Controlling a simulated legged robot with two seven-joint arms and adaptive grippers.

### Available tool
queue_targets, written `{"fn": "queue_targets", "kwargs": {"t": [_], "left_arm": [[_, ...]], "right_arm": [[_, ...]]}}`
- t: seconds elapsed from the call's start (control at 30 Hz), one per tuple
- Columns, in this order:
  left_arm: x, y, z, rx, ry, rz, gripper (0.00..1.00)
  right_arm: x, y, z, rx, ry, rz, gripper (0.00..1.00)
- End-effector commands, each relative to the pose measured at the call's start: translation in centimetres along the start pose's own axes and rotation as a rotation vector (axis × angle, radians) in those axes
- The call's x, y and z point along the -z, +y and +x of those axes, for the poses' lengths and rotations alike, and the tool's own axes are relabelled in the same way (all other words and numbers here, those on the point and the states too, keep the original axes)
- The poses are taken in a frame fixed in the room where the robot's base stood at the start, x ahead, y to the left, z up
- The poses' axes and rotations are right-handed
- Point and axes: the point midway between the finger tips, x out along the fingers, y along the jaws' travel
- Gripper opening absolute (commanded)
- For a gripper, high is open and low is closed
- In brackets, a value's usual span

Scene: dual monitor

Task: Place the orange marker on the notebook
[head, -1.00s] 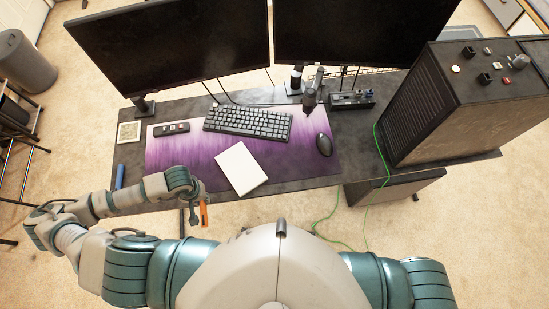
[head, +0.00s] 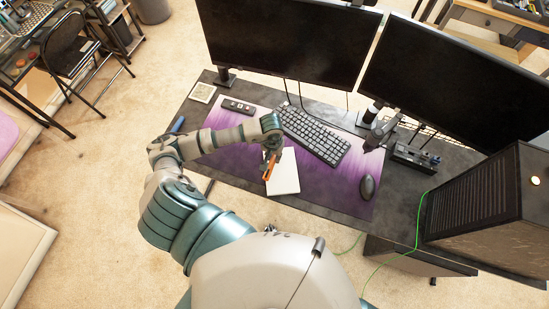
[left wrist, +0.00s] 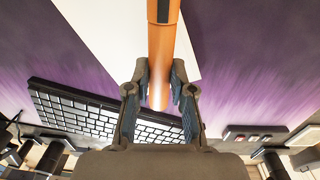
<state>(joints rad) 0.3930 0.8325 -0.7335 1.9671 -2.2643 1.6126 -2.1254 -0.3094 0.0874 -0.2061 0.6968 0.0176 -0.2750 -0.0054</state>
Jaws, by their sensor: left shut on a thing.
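The orange marker (head: 269,168) is held in my left gripper (head: 270,156). The left wrist view shows the marker (left wrist: 162,60) between the two fingers of the gripper (left wrist: 160,85), which are shut on it. The white notebook (head: 286,172) lies on the purple desk mat, near its front edge. The marker is at the notebook's left edge in the head view. In the left wrist view, the notebook (left wrist: 110,30) shows behind the marker. I cannot tell whether the marker touches it. My right gripper is not in view.
A black keyboard (head: 315,134) lies behind the notebook on the purple mat (head: 335,190). A mouse (head: 367,187) is to the right, a small remote-like device (head: 238,107) to the back left. Two monitors (head: 290,45) stand behind, and a computer case (head: 490,205) at right.

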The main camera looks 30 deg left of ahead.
Motion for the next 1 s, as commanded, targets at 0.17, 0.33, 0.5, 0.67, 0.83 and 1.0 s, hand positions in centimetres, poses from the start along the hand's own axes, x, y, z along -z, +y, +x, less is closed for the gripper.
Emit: {"fn": "queue_targets", "kwargs": {"t": [0.17,0.33,0.5,0.67,0.83,1.0], "left_arm": [[0.6,0.3,0.7,-0.002,-0.004,0.0,0.0],[0.6,0.0,3.2,-0.005,-0.006,-0.001,0.0],[0.7,-0.2,3.8,-0.004,-0.001,0.0,0.0],[0.7,-0.1,3.7,-0.003,-0.001,0.001,0.43],[0.6,0.1,3.7,-0.001,-0.001,0.001,0.48],[0.6,0.1,3.5,-0.001,0.0,0.001,0.48]], "right_arm": [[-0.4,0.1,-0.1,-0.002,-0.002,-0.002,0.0],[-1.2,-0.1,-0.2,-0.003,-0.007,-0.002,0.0],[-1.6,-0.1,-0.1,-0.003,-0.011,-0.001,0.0],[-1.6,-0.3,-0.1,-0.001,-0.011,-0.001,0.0],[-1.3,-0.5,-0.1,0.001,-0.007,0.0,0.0],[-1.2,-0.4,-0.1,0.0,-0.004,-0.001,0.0]]}}
